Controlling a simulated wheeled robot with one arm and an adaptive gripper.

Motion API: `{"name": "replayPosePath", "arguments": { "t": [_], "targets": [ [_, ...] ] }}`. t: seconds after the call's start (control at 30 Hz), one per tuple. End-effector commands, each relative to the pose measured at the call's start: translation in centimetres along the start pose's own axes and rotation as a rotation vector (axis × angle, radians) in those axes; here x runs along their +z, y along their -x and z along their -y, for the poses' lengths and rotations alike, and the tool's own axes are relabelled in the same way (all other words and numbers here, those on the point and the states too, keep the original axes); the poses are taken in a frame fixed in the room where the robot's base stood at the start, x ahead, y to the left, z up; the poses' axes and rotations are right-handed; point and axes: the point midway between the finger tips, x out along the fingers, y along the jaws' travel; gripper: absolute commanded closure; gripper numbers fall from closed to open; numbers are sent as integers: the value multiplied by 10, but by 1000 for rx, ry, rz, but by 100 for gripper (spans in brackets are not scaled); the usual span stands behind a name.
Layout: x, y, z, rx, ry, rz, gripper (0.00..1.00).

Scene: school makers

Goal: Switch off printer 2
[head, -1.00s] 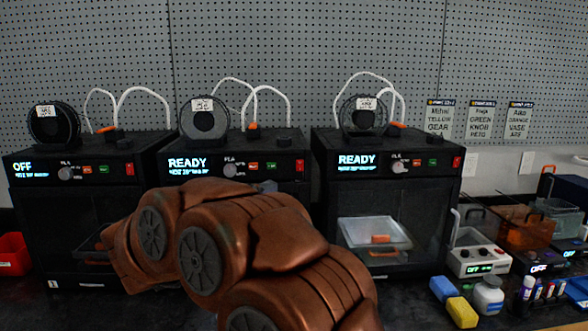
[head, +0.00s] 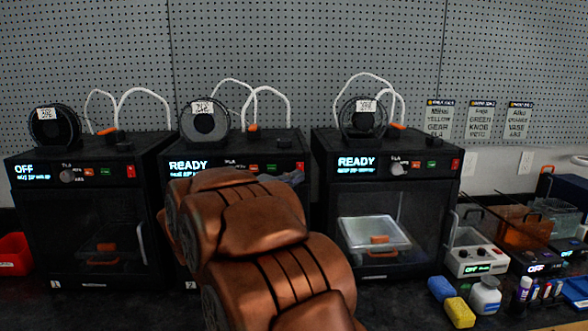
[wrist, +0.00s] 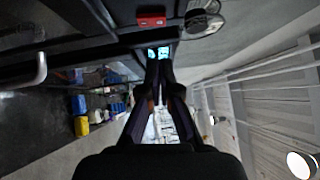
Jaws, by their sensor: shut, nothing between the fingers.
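Printer 2 (head: 176,240) is the black middle machine, with a "2" tag low on its front. Its display (head: 188,165) reads READY. Its red switch (head: 300,166) is at the right end of the top panel. My gripper (head: 293,178) is just below that switch in the head view, partly hidden by my arm, which also covers much of the printer's front. In the wrist view my gripper (wrist: 158,70) is shut and empty, pointing along the row of machines. A red switch (wrist: 151,20) shows above the fingertips there; I cannot tell whether they touch anything.
Printer 1 (head: 30,225) on the left reads OFF. Another printer (head: 440,215) on the right reads READY. A white bottle (head: 486,296), blue and yellow blocks and a control box (head: 470,262) stand at the right. Filament spools and white tubes top the printers.

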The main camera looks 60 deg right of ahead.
Motion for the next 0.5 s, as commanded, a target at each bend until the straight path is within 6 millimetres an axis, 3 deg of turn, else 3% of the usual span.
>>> {"name": "replayPosePath", "arguments": {
  "t": [0.5],
  "targets": [
    [26, -30, 1, -1, 0, -2, 100]
  ]
}}
